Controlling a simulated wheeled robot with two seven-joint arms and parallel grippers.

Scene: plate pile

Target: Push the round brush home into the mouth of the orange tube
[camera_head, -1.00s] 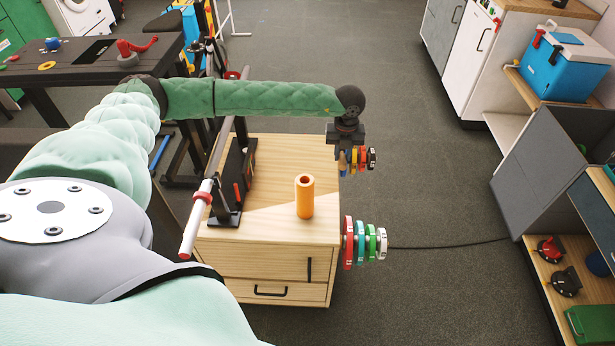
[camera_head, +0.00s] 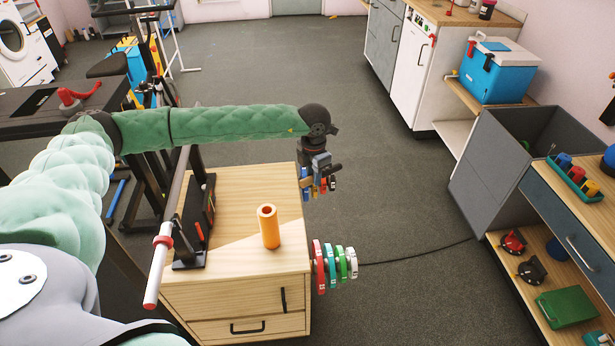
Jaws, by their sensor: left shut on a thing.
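The orange tube (camera_head: 268,228) stands upright on the light wooden cabinet top (camera_head: 232,210), its open mouth facing up. My left gripper (camera_head: 318,186) points down by the cabinet's far right edge, behind and to the right of the tube and apart from it. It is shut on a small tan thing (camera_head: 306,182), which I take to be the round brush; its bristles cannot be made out. The fingers partly cover it. My right gripper is not in view.
A black rack (camera_head: 192,225) and a long bar (camera_head: 163,245) stand left of the tube.

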